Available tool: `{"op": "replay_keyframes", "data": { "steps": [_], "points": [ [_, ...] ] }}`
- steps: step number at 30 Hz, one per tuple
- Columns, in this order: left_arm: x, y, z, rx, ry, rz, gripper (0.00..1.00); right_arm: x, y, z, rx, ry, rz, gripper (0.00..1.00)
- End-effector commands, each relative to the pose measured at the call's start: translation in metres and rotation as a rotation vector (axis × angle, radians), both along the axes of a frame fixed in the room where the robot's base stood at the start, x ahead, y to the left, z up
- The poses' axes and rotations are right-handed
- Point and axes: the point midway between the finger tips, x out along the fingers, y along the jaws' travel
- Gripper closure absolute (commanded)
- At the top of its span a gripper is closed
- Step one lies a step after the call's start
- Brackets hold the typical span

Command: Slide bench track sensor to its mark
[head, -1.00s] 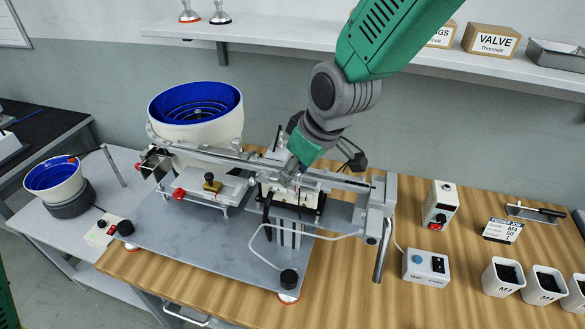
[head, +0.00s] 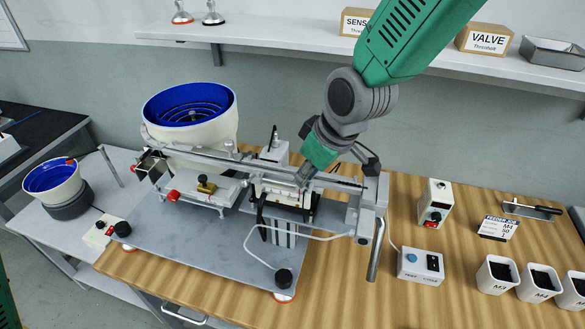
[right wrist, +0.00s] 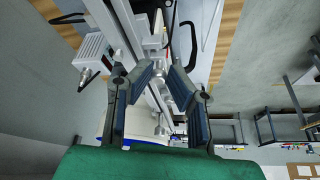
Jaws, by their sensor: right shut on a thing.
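The bench track (head: 335,181) is a long pale rail across the front of the gantry machine, ending at a grey end block (head: 372,195). My right gripper (head: 303,178) reaches down to the rail just right of the white driver unit (head: 273,151). It is shut on a small part at the rail, which I take as the track sensor; the fingers mostly hide it in the head view. In the right wrist view, the fingers (right wrist: 163,76) close in beside the rail, with small metallic parts between and beyond them. I cannot make out the mark. My left gripper is not in view.
A blue-lined bowl feeder (head: 190,112) stands behind the rail at left. A white cable (head: 290,231) loops in front. A button box (head: 421,265), a switch box (head: 436,204) and labelled bins (head: 497,279) stand at right.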

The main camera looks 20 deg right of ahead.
Motion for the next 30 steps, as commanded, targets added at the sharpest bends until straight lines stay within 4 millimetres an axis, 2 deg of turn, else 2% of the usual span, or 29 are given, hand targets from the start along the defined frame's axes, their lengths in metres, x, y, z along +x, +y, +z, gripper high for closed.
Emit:
{"op": "replay_keyframes", "data": {
  "steps": [1,3,4,5,13,17,20,30],
  "points": [
    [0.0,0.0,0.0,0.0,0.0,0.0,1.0,0.007,-0.003,0.004,-0.001,-0.018,-0.011,1.0],
    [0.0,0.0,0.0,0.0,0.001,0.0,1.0,0.009,-0.002,0.004,-0.004,-0.018,-0.013,1.0],
    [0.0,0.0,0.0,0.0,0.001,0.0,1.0,0.009,-0.001,0.004,-0.005,-0.018,-0.013,0.76],
    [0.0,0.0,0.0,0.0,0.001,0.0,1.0,0.009,0.0,0.004,-0.005,-0.018,-0.013,0.65],
    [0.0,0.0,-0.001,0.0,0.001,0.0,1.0,0.006,0.002,0.002,-0.007,-0.011,-0.008,0.65],
    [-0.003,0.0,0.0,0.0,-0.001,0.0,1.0,0.003,0.001,0.008,-0.006,-0.012,-0.008,0.65],
    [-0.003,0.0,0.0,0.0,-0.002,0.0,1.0,0.0,-0.002,0.021,-0.005,-0.013,-0.008,0.65],
    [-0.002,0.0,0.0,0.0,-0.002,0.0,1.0,-0.021,-0.017,0.086,-0.005,-0.013,-0.009,0.65]
  ]
}}
